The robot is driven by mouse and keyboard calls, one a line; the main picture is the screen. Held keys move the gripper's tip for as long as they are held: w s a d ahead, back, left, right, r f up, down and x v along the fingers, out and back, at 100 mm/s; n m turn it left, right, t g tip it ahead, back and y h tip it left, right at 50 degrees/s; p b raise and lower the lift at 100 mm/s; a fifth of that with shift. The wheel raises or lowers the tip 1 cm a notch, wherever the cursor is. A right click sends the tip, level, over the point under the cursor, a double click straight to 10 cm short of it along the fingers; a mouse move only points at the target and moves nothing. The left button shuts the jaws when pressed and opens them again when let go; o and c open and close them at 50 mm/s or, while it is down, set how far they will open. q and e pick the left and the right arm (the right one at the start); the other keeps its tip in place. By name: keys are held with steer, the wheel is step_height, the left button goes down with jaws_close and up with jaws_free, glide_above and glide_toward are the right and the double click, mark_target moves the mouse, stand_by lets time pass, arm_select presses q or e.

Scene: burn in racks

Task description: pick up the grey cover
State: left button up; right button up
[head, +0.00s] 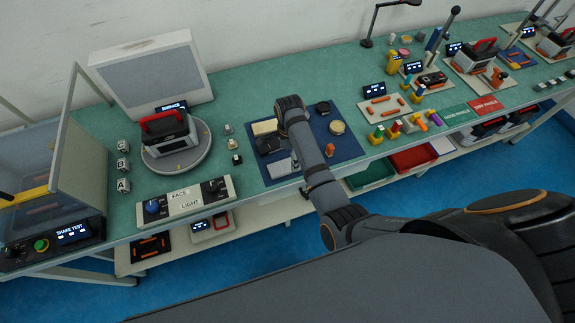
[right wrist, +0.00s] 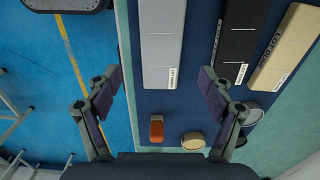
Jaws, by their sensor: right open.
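The grey cover (right wrist: 162,45) is a flat, pale grey slab with a small white label, lying on the dark blue mat. In the head view the grey cover (head: 279,169) shows at the mat's near left, partly behind my right arm. My right gripper (right wrist: 162,78) is open and empty, its two fingers spread to either side of the cover's labelled end in the right wrist view. I cannot tell the height between the fingers and the cover. The head view hides the fingertips behind the arm. My left gripper is not in view.
A black cover (right wrist: 237,40) and a beige cover (right wrist: 287,48) lie beside the grey one on the mat. An orange piece (right wrist: 156,130) and a round beige piece (right wrist: 193,140) are also there. A control panel (head: 184,201) stands left of the mat (head: 348,146).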

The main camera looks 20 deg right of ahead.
mark_target(288, 165)
steer(key=shift+a+f+p, duration=0.15)
steer(key=shift+f+p, duration=0.15)
steer(key=shift+f, duration=1.15)
steer(key=shift+a+f+p, duration=0.15)
steer(key=shift+f+p, duration=0.1)
steer(key=shift+f, duration=1.2)
steer(key=c, duration=1.4)
steer(key=shift+o, duration=0.2)
steer(key=shift+r, duration=0.1)
